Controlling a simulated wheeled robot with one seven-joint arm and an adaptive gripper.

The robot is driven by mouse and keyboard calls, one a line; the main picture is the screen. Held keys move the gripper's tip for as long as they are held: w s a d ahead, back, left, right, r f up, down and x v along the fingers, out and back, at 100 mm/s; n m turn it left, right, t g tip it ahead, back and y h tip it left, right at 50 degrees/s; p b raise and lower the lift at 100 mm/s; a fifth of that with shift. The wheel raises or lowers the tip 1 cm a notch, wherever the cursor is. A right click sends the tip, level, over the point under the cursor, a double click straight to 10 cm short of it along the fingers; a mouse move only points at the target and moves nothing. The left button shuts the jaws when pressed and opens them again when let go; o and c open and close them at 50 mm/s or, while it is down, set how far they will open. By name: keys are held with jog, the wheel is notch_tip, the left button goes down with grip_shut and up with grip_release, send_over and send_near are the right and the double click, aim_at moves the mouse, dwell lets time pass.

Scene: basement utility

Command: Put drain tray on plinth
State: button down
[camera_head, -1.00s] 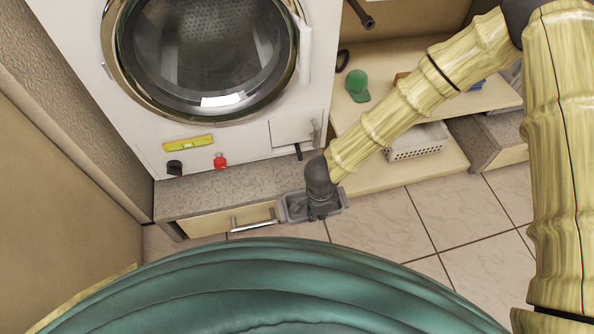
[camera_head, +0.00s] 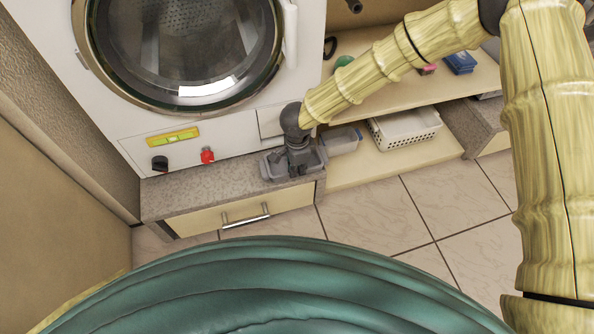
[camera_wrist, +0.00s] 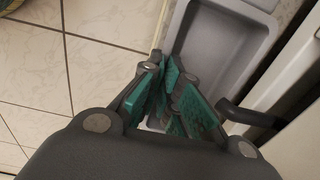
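The drain tray (camera_head: 274,167) is a shallow grey tray at the right end of the plinth (camera_head: 195,186), a speckled stone-topped base with a drawer under the washing machine. The tray is over the plinth top; I cannot tell whether it rests on it or hangs just above. My gripper (camera_head: 299,167) comes down onto the tray from above. In the wrist view the tray (camera_wrist: 222,45) lies beyond the teal finger pads of my gripper (camera_wrist: 180,100). The fingers are close together on the tray, and the exact grip spot is hidden by them.
The washing machine (camera_head: 225,130) rises right behind the plinth. The plinth's left part and the tiled floor (camera_head: 400,205) are clear.

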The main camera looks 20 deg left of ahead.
jog(key=shift+f, duration=0.1)
dwell(0.3)
jog(key=c, duration=1.6)
grip_release()
jog(key=shift+f, duration=0.1)
jog(key=shift+c, duration=0.2)
notch_tip(320, 180, up, 8)
jog(key=p, duration=0.3)
jog(key=shift+s+f, duration=0.1)
